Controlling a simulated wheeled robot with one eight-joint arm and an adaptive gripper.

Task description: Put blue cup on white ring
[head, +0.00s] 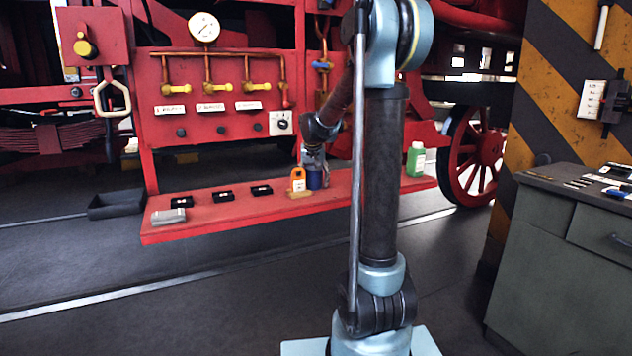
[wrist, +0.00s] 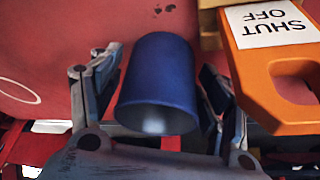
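The blue cup (head: 314,179) stands on the red shelf in the head view, just right of an orange tag. It is large in the wrist view (wrist: 158,85), between the two fingers of my gripper (wrist: 160,90). The fingers are spread, one on each side of the cup, and narrow gaps seem to show beside it. In the head view my gripper (head: 314,158) is right above and behind the cup, small and partly hidden. The white ring (wrist: 18,82) is a thin outline on the red surface at the left of the wrist view, cut by the frame edge. I cannot make it out in the head view.
The orange "SHUT OFF" tag (wrist: 275,65) stands close to the cup; it also shows in the head view (head: 298,182). A green bottle (head: 415,160) stands at the right.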

